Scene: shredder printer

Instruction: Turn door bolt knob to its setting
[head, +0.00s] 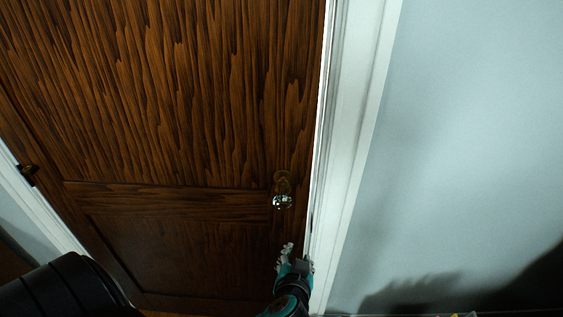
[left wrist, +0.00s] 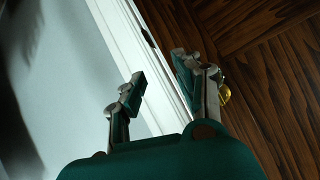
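A shiny round knob (head: 282,201) sits below a brass-coloured plate on the right side of the brown wooden door (head: 180,90). I cannot make out a separate bolt knob or its setting. My left gripper (head: 297,257) is below the knob in the head view, near the door's right edge, apart from the knob. In the left wrist view the fingers of my left gripper (left wrist: 160,72) are spread, with nothing between them. A small gold piece (left wrist: 225,93) shows behind the right-hand finger, partly hidden; it may be the knob. My right gripper is not in view.
A white door frame (head: 345,130) runs along the door's right edge, close to my left gripper. A pale wall (head: 470,130) lies to its right. A dark hinge (head: 27,173) shows at the door's left edge. The door looks shut.

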